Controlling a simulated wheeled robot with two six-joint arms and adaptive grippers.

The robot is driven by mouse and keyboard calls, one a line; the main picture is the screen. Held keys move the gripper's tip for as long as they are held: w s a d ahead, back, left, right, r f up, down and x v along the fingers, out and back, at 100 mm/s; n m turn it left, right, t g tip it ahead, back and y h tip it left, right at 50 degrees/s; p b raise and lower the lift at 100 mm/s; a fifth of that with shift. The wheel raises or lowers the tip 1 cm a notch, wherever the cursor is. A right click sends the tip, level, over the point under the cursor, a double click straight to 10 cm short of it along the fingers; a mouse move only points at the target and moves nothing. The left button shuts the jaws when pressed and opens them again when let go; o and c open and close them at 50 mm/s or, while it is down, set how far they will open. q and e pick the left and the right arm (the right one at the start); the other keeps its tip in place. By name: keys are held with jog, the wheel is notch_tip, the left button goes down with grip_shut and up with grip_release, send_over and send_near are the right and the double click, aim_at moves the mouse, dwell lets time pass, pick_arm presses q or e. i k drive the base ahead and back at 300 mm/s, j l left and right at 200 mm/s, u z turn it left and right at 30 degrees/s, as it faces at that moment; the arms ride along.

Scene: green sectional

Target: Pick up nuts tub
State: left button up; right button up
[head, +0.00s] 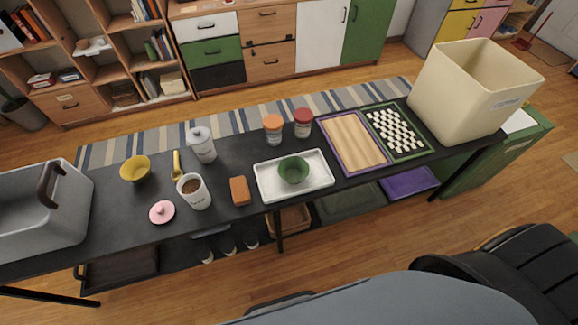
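No label clearly reading "nuts" can be made out. A white open tub (194,193) with brown contents stands on the long black table, its lettering too small to read. A pink round lid with a knob (162,212) lies to its left. Two clear jars stand side by side near the table's far edge, one with an orange lid (272,124) and one with a red lid (303,117); their contents are hard to tell. A white lidded canister (201,146) stands behind the open tub. Neither of my grippers is in view.
On the black table (238,157) are a grey bin (40,222), yellow bowl (135,168), yellow scoop (177,166), brown block (240,191), white tray (318,182) with green bowl (293,169), purple-framed tray (353,141), green-framed tray (398,131) with white pieces and cream bin (457,106).

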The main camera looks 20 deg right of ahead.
aim_at(190, 187)
jog(key=k+j+z, duration=0.15)
jog(key=j, duration=0.3)
jog(key=k+j+z, duration=0.15)
jog(key=j, duration=0.25)
jog(key=k+j+z, duration=0.15)
jog(key=k+j, duration=0.15)
jog(key=j, duration=0.15)
